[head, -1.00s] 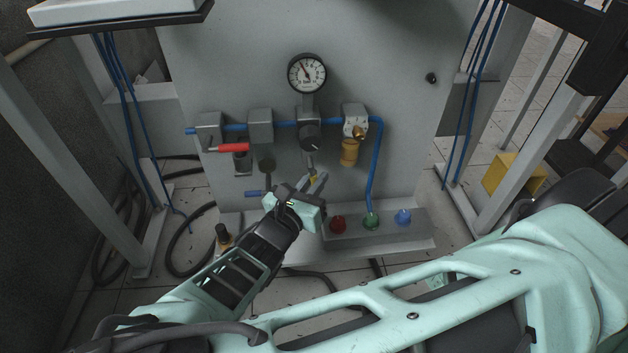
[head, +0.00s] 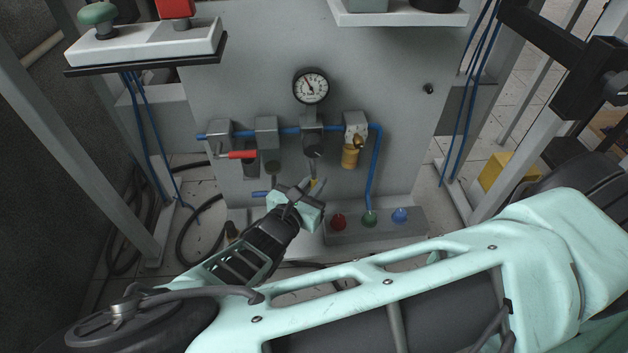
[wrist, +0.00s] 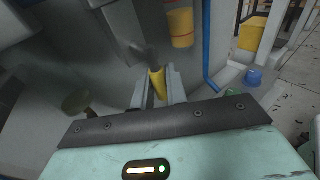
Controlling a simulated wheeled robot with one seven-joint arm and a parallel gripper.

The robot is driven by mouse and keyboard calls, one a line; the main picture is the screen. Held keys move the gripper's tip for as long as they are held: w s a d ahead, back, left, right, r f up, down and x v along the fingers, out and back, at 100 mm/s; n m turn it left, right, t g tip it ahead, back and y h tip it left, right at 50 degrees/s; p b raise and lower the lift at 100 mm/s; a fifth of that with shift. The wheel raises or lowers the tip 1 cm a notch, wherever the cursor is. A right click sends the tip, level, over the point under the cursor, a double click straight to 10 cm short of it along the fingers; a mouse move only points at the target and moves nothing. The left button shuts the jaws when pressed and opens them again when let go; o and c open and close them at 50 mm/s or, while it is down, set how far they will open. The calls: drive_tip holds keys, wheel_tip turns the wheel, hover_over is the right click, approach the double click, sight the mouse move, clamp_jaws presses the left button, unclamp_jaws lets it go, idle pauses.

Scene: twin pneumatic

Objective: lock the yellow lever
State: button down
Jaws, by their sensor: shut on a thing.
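The yellow lever (head: 313,182) hangs below the round pressure gauge (head: 311,86) and its dark regulator on the grey panel. In the wrist view the lever (wrist: 157,84) shows as a yellow tip pointing down between the two fingers. My gripper (head: 311,187) is at the lever from below and is shut on it; it also shows in the wrist view (wrist: 157,91). Part of the lever is hidden between the fingers.
A red lever (head: 241,155) is on the line to the left. A yellow cylinder (head: 350,157) hangs at the right, near a blue tube (head: 372,172). Red (head: 338,222), green (head: 369,218) and blue (head: 400,215) buttons sit on a low box just right of my gripper.

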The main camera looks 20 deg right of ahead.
drive_tip(key=c, duration=1.5)
unclamp_jaws()
drive_tip(key=shift+o, duration=0.2)
drive_tip(key=p+v, duration=0.4)
drive_tip(key=v, duration=1.3)
drive_tip(key=shift+s+a+p, duration=0.15)
drive_tip(key=shift+p, duration=0.15)
drive_tip(key=s+d+r+m+g+y, duration=0.3)
drive_tip(key=r+m+y, duration=0.25)
drive_tip(key=r, duration=0.25)
drive_tip(key=s+d+r+m+g+y, duration=0.3)
drive_tip(key=r+m+g+y, duration=0.1)
drive_tip(key=r+m, duration=0.35)
drive_tip(key=s+d+r+m+g+y, duration=0.25)
drive_tip(key=r+m+y, duration=0.2)
drive_tip(key=r, duration=0.35)
wheel_tip(320, 180, up, 34)
drive_tip(key=p, duration=3.4)
drive_tip(key=shift+s+g+p, duration=0.3)
drive_tip(key=shift+g, duration=0.15)
